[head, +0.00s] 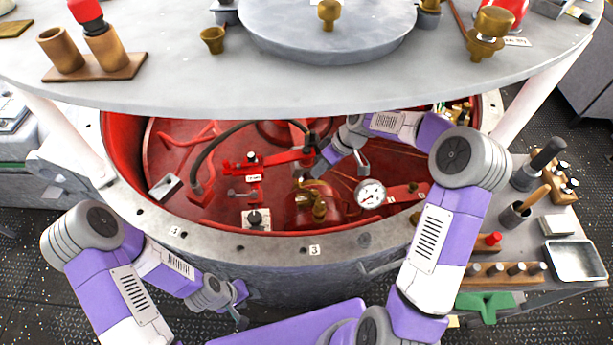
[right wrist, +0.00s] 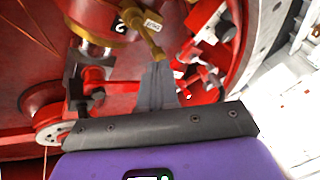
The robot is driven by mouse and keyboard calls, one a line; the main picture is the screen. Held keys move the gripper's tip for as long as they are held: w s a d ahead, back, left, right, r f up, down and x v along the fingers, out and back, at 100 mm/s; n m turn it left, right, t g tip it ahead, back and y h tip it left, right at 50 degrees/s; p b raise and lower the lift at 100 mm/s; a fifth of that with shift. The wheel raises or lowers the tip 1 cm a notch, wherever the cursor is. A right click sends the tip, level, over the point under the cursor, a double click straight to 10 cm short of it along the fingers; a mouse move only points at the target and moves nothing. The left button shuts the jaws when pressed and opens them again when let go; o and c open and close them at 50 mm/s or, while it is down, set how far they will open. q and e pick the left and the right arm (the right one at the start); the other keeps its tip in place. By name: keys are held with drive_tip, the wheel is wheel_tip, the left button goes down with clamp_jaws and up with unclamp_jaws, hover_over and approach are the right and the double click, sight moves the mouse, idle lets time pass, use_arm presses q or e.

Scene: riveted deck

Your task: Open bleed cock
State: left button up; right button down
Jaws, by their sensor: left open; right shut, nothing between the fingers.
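A brass cock with a lever-like handle and a small white tag shows in the right wrist view (right wrist: 146,34). It sits at a brass body marked 2. I take this for the bleed cock, but cannot read the tag. My right gripper (head: 320,168) reaches inside the red-lined opening in the head view. Its closed fingers (right wrist: 158,84) are empty, with their tips close to the handle's end; I cannot tell if they touch. In the head view a brass fitting (head: 319,210) stands on a red housing. My left gripper (head: 240,318) is open and empty, low outside the drum.
A round grey plate (head: 200,85) overhangs the opening. A pressure gauge (head: 370,194), black hose (head: 215,150) and red valve lever (head: 268,160) crowd the interior. A side bench at right holds tools and a metal tray (head: 576,261).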

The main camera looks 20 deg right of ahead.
drive_tip(key=s+a+f+n+g+h+b, duration=0.3)
drive_tip(key=s+a+f+n+h, duration=0.15)
drive_tip(key=s+a+n, duration=0.3)
drive_tip(key=n+t+h+b, duration=0.7)
drive_tip(key=n+t, duration=0.5)
drive_tip(key=n, duration=0.4)
approach(296, 186)
drive_tip(key=b+x, duration=0.4)
drive_tip(key=x, duration=0.2)
drive_tip(key=shift+d+f, duration=0.1)
drive_tip(key=shift+f, duration=0.1)
drive_tip(key=shift+w, duration=0.1)
